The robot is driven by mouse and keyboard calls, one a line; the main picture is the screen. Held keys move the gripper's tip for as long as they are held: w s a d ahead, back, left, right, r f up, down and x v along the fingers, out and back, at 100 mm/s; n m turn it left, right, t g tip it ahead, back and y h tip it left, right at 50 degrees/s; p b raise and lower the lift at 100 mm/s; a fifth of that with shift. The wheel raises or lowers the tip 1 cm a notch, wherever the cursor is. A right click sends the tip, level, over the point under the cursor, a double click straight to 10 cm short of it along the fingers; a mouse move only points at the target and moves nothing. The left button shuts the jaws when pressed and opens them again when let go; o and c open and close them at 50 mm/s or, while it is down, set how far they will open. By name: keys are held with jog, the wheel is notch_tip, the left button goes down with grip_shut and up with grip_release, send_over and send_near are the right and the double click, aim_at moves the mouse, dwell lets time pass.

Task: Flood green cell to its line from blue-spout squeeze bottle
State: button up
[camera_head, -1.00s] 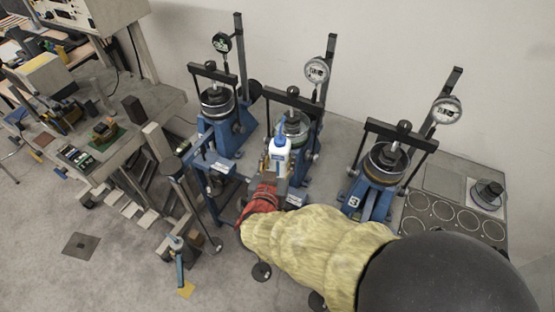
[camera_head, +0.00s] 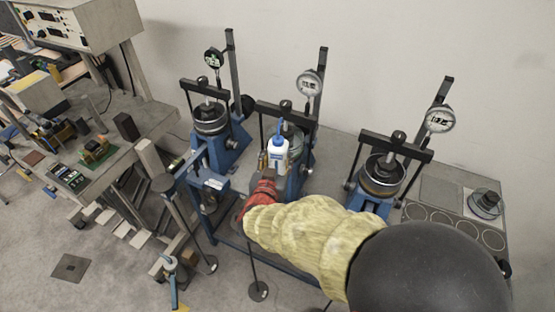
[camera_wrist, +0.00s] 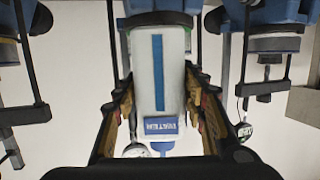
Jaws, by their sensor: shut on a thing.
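A white squeeze bottle (camera_head: 278,157) with a blue spout stands roughly upright in my gripper (camera_head: 277,168), in front of the middle lever frame. In the wrist view the bottle (camera_wrist: 158,75) shows upside down, with a blue stripe and a label, between the two fingers of my gripper (camera_wrist: 160,95). The green-tinted cell (camera_head: 294,136) sits in the middle frame, just behind the spout and partly hidden by it. I cannot see the liquid level, the fill line or whether the spout tip is over the cell.
Blue lever frames with dark-rimmed cells stand to the left (camera_head: 209,118) and right (camera_head: 383,176), with crossbars and dial gauges (camera_head: 439,119) above. A grey bench (camera_head: 120,150) with small parts is at the left. A plate with rings (camera_head: 455,223) lies at the right. A wall is behind.

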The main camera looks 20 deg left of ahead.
jog(key=shift+w, duration=0.1)
jog(key=shift+w+d+f+b, duration=0.3)
jog(key=shift+w+d+b, duration=0.15)
jog(key=shift+w+d, duration=0.35)
jog(key=shift+a, duration=0.1)
jog(key=shift+o, duration=1.3)
jog(key=c, duration=0.7)
dwell(4.4)
jog(key=o, duration=0.7)
jog(key=shift+c, duration=1)
